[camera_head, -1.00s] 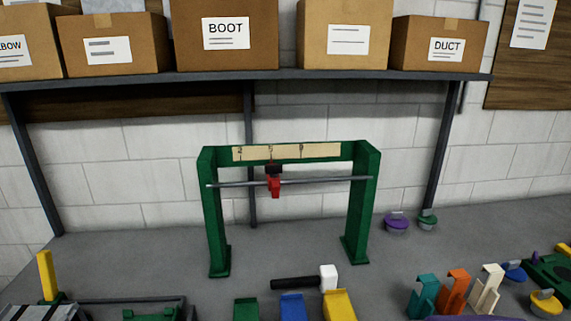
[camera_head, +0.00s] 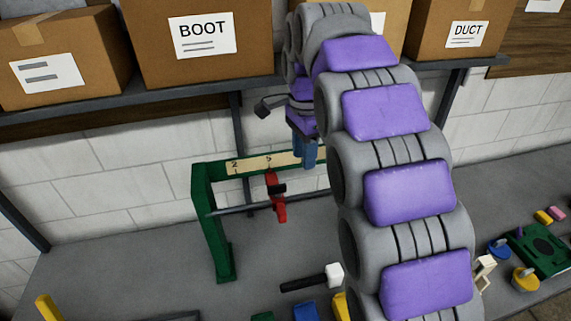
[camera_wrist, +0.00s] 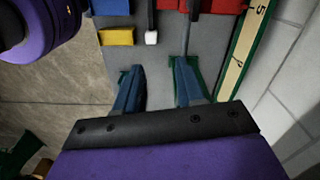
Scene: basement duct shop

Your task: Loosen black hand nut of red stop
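The red stop (camera_head: 279,210) hangs on a grey rod (camera_head: 238,210) under the scale of a green frame (camera_head: 206,215), beside the mark 5. Its black hand nut (camera_head: 277,188) shows as a small dark part at its upper middle. My gripper (camera_head: 305,152) has blue fingers and is above and right of the stop, near the scale bar, apart from the stop. In the wrist view my gripper (camera_wrist: 158,66) has its two blue fingers spread with nothing between them. Red at the top edge there, beside the rod, appears to be the stop (camera_wrist: 215,5). My arm hides the frame's right side.
A shelf with cardboard boxes (camera_head: 200,40) is above and behind the frame. A black-handled hammer with a white head (camera_head: 334,275) and coloured blocks (camera_head: 305,311) lie in front. A green fixture (camera_head: 540,250) is at right. Bench left of the frame is mostly clear.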

